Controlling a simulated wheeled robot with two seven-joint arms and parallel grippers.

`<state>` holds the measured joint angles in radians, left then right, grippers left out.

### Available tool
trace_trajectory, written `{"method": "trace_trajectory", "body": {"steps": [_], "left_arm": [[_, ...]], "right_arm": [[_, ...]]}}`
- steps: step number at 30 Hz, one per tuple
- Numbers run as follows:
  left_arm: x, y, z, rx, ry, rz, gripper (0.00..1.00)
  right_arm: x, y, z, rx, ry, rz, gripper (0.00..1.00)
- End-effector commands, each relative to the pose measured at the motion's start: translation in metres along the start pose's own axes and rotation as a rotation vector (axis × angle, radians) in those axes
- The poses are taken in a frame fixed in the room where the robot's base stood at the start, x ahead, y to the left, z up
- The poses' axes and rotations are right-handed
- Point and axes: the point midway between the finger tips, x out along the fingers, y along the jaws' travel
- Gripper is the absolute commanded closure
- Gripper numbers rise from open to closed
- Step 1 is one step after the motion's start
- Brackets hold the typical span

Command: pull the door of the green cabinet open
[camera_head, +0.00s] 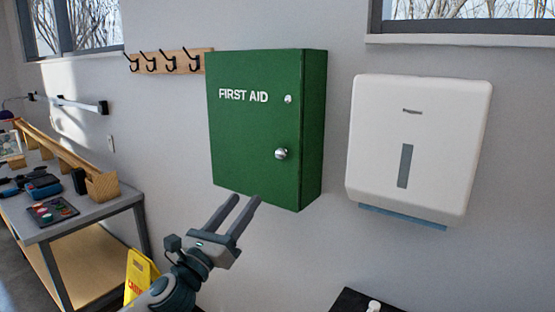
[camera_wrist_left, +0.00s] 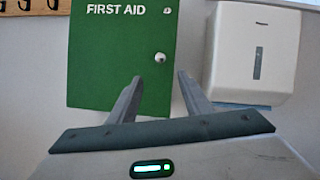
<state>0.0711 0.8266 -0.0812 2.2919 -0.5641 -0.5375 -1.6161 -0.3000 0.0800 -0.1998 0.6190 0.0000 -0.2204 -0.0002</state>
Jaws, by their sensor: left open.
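The green cabinet (camera_head: 250,120), lettered "FIRST AID", hangs on the wall with its door shut. A round silver knob (camera_head: 281,154) sits on the right side of the door, below a small lock (camera_head: 288,99). My left gripper (camera_head: 246,199) is open and empty, below and in front of the cabinet's lower edge. In the left wrist view the cabinet (camera_wrist_left: 115,60) stands ahead, with the knob (camera_wrist_left: 160,58) above the gap between the fingertips (camera_wrist_left: 160,80). The fingers are apart from the knob. My right gripper is not in view.
A white paper towel dispenser (camera_head: 420,145) hangs right of the cabinet. A hook rack (camera_head: 168,62) is on the wall to the left. A cluttered workbench (camera_head: 90,228) stands at left, near a yellow caution sign (camera_head: 138,276). A dark bin top (camera_head: 350,302) is at the bottom right.

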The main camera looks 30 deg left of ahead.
Motion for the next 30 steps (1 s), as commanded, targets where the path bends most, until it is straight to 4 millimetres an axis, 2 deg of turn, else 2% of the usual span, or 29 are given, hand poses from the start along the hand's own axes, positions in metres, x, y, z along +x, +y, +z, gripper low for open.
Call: {"method": "trace_trajectory", "body": {"steps": [8,14,20,30], "left_arm": [[0.001,0.001,-0.001,-0.004,0.002,0.001,0.55],[0.009,0.001,0.0,-0.005,0.002,0.003,0.55],[0.029,0.0,0.001,-0.007,0.001,0.002,0.55],[0.085,0.001,0.002,-0.007,0.001,0.003,0.55]], "right_arm": [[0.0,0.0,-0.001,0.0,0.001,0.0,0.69],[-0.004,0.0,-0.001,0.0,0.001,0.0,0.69],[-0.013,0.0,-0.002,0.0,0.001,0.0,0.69],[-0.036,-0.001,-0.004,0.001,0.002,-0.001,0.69]]}}
